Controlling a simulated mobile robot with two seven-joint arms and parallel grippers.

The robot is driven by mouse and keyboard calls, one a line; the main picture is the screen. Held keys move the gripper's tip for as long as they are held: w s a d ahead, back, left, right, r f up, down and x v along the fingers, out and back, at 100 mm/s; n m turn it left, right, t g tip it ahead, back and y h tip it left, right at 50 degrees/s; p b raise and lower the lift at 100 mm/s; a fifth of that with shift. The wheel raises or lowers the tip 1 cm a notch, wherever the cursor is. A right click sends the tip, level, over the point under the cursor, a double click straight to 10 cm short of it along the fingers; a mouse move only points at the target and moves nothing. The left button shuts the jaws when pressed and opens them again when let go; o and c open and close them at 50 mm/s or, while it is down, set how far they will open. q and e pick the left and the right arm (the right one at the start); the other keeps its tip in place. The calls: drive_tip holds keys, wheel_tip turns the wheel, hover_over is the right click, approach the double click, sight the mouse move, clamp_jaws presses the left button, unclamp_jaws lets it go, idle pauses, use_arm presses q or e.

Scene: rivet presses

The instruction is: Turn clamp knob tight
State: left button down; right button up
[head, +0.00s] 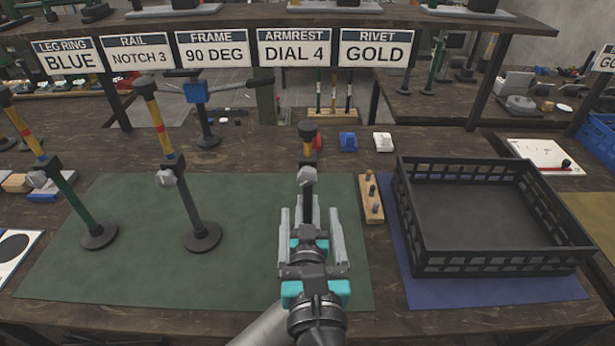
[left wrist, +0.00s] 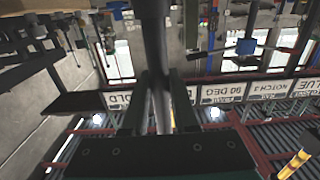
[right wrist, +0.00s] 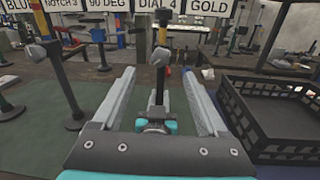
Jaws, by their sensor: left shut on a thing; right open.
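A dark stand with a yellow and orange upper tube (head: 308,150) rises straight ahead of my grippers. Its grey clamp knob (head: 307,175) faces me, and it also shows in the right wrist view (right wrist: 160,56). My right gripper (head: 309,210) is open, its two grey fingers spread to either side of the stand's line. The knob appears just beyond its fingertips; no contact shows. My left gripper (left wrist: 159,80) is shut on the dark post of the stand (left wrist: 154,40). In the head view its fingers and the stand's base are hidden by my arms.
Two similar stands, one in the middle (head: 190,205) and one at far left (head: 75,205), stand on the green mat (head: 125,270). A wooden block (head: 370,198) and a black crate (head: 490,262) are at right. Labels hang from the shelf above.

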sight(308, 180)
drive_tip(key=shift+m+h, duration=0.4)
drive_tip(key=shift+h, duration=0.3)
drive_tip(key=w, duration=0.9)
drive_tip(key=shift+w+a+f, duration=0.2)
drive_tip(key=shift+w+f, duration=0.05)
drive_tip(key=shift+f, duration=0.1)
clamp_jaws()
